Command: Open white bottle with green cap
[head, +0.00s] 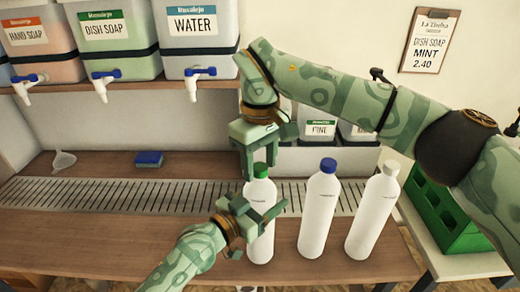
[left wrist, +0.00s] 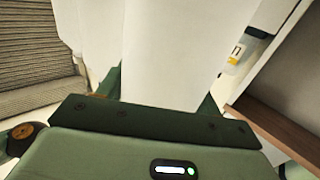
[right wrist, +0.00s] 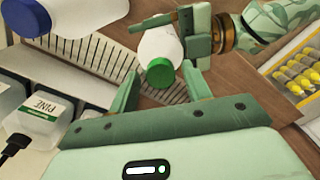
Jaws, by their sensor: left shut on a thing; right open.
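The white bottle with the green cap (head: 260,228) stands upright at the left of a row of three bottles. My left gripper (head: 258,213) is shut on its body; the bottle fills the middle of the left wrist view (left wrist: 172,50). The green cap (head: 261,170) is on the bottle. My right gripper (head: 258,165) points down from above, open, with its fingers around or just above the cap. In the right wrist view the green cap (right wrist: 160,73) lies between the two open fingers, with gaps on both sides.
A blue-capped bottle (head: 319,212) and a pale-capped bottle (head: 373,215) stand to the right. Behind are a slotted drain strip (head: 110,195), a blue sponge (head: 149,159) and a funnel (head: 63,161). Drums with taps (head: 195,40) sit on the shelf above. A green crate (head: 440,212) is at right.

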